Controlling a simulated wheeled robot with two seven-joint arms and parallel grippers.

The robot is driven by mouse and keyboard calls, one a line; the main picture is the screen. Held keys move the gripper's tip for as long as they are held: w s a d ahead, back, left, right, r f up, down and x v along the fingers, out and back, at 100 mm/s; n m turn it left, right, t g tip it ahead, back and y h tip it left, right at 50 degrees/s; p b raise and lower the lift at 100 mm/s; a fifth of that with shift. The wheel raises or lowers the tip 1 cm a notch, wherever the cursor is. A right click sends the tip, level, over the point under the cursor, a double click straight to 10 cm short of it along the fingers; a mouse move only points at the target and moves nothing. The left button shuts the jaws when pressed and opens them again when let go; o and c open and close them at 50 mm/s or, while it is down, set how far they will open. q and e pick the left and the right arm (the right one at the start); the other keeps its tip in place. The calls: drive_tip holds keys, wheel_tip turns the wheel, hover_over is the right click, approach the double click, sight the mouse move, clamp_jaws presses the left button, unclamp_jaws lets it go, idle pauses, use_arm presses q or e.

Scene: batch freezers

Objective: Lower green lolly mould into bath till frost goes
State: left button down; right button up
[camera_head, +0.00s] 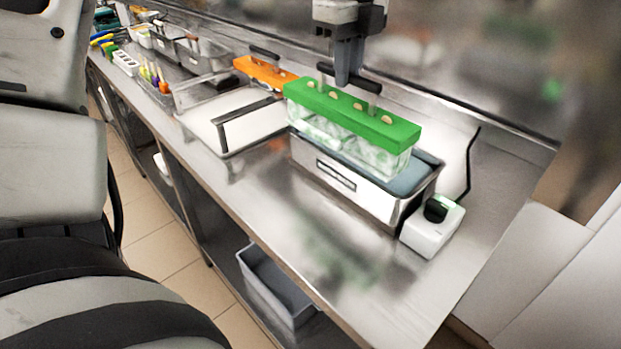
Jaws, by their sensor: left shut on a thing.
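The green lolly mould (352,113) has a flat green top with stick holes, a black handle (350,77) above it and clear, whitish frosted pockets (350,147) below. My left gripper (345,78) comes down from the top of the head view and is shut on the handle. Blue-grey liquid (412,178) shows at the bath's right end. The pockets hide the rest of the liquid, and I cannot tell whether they touch it. My right gripper is not in view.
A small white device with a dark display (433,225) stands at the bath's right front corner. An orange mould (265,72) and a white tray with a black handle (232,120) are to the left. The steel counter in front (290,225) is clear.

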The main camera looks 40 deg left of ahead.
use_arm(q)
drive_tip(key=w, duration=0.8)
drive_tip(key=shift+d, duration=0.3)
drive_tip(key=shift+f, duration=0.3)
idle(0.4)
drive_tip(key=shift+s+f, duration=0.1)
idle(0.6)
wheel_tip(320, 180, down, 10)
drive_tip(key=b, duration=0.5)
idle(1.1)
drive_tip(key=shift+r, duration=0.2)
idle(3.2)
